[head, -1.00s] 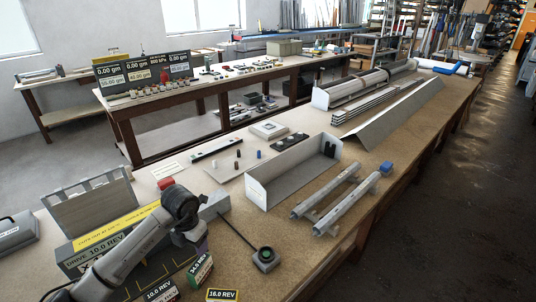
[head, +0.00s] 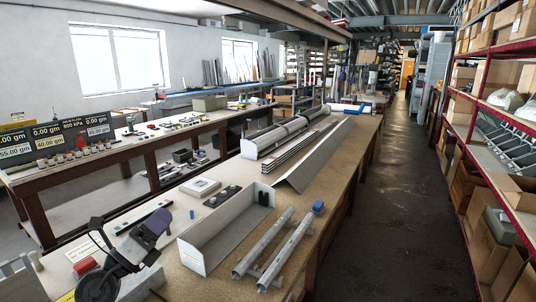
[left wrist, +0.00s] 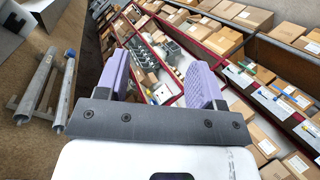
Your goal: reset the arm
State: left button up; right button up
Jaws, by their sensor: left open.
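My left gripper (head: 154,228) shows at the lower left of the head view, above the near end of the long brown workbench (head: 340,170). A purple finger pad shows there beside a dark wrist. In the left wrist view both purple fingers of the left gripper (left wrist: 160,82) stand wide apart with nothing between them. That camera looks past them toward the shelving. My right gripper is in neither view.
A grey open channel (head: 225,228) and two metal tubes (head: 265,250) lie on the bench near the arm. Long profiles (head: 290,135) lie farther back. Red-edged shelves with boxes (head: 490,150) stand right, across a clear aisle (head: 405,200). A second bench (head: 110,160) stands left.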

pick_arm(q)
jog(key=s+a+r+n+t+y, duration=0.3)
jog(key=r+n+t+y, duration=0.35)
jog(key=n, duration=0.25)
jog(key=s+a+f+n+g+y, duration=0.1)
jog(key=s+a+n+y, duration=0.1)
jog(key=n+y, duration=0.6)
jog(key=s+a+n+g+y, duration=0.1)
jog(key=a+n+g+y, duration=0.15)
jog(key=n+y, duration=0.55)
jog(key=s+d+f+n+g+h, duration=0.25)
jog(key=s+f+g, duration=0.2)
jog(key=f, duration=0.45)
jog(key=s+d+f+n+g+h, duration=0.1)
jog(key=s+d+f+g+h, duration=0.15)
jog(key=s+f, duration=0.45)
jog(key=s+d+f+n+g+h, duration=0.2)
jog(key=s+f+g+h, duration=0.15)
jog(key=f, duration=0.85)
jog(key=s+d+f+n+g+h, duration=0.1)
jog(key=s+f+g, duration=0.3)
jog(key=s+f, duration=0.7)
jog(key=s+d+f+g, duration=0.1)
jog(key=s+f+g, duration=0.3)
jog(key=s+f, duration=0.7)
notch_tip(320, 180, up, 30)
jog(key=s+p, duration=0.1)
jog(key=p, duration=2.7)
jog(key=shift+s+d+r, duration=0.2)
jog(key=shift+s, duration=0.1)
